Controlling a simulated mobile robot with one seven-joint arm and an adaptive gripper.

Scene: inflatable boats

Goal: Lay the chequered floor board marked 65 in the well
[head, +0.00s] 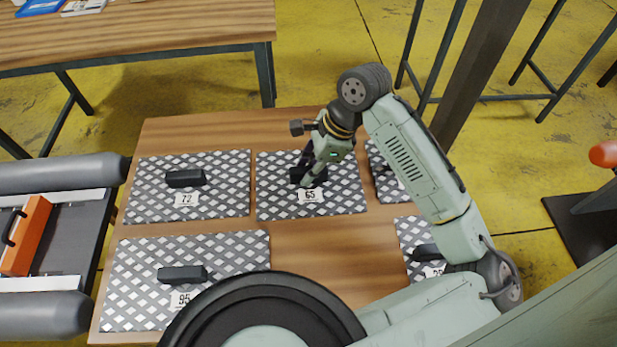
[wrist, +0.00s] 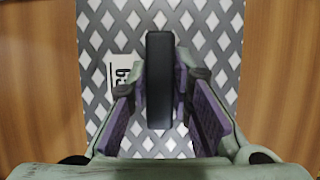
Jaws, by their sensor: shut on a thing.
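The chequered floor board marked 65 (head: 345,197) lies flat on the wooden table, in the middle of the back row. It fills the middle of the wrist view (wrist: 215,30), with its label left of its black handle (wrist: 160,65). My gripper (head: 308,178) reaches down onto this handle and is shut on it, with a finger on each side in the wrist view (wrist: 162,88). At the left edge of the head view is part of an inflatable boat with grey tubes (head: 60,172). Its dark well floor (head: 62,240) shows between them.
Chequered boards 72 (head: 225,175) and 95 (head: 235,255) lie left and front-left on the table (head: 320,250). Two more boards at right are partly hidden by my arm. Another table (head: 150,25) is behind.

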